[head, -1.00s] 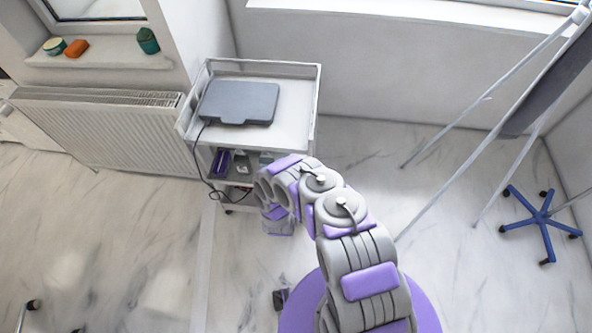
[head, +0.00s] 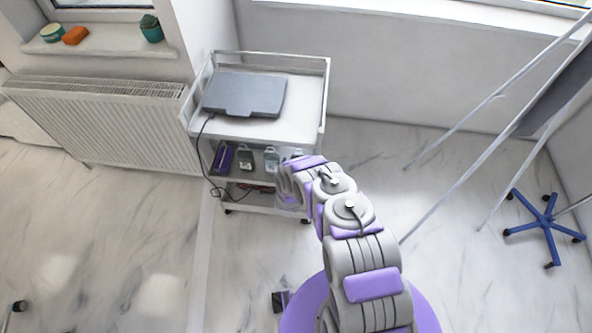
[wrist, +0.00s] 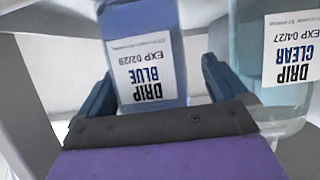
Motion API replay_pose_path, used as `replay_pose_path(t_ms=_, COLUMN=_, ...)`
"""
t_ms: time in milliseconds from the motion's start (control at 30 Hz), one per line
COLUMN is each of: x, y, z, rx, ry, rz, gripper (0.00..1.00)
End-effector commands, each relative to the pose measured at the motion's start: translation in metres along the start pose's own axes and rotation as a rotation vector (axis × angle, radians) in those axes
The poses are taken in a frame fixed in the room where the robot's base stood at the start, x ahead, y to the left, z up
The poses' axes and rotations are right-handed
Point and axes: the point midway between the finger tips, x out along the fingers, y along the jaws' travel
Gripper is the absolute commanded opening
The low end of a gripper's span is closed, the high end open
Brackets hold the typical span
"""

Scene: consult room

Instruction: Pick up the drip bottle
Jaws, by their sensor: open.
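The lettering appears upside down. I cannot tell whether the fingers touch it. A clear bottle (wrist: 285,95) labelled "DRIP CLEAR, EXP 04/27" is just right of the right finger. In the head view, several small bottles (head: 271,159) stand on the cart's middle shelf. My arm hides my gripper there and covers the shelf's right part.
The white cart (head: 312,110) has a grey flat device (head: 245,94) on top, with a cable hanging at its left side. A purple item (head: 222,157) and a dark bottle (head: 246,158) are on the shelf. A radiator (head: 100,120) stands left; easel legs and a blue wheeled base (head: 545,228) stand right.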

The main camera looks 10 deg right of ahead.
Motion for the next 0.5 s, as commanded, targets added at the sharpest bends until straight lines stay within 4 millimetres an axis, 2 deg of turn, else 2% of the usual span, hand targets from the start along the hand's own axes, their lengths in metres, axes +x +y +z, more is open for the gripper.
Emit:
replay_pose_path(t_ms=100, x=0.0114, y=0.0032, z=0.0017, rx=0.003, ry=-0.004, rz=-0.001, gripper=1.00)
replay_pose_path(t_ms=333, x=0.0120, y=0.0020, z=0.0000, rx=0.001, ry=-0.004, rz=-0.001, gripper=1.00)
replay_pose_path(t_ms=500, x=0.0113, y=-0.0006, z=0.0003, rx=-0.003, ry=-0.002, rz=0.000, gripper=0.84)
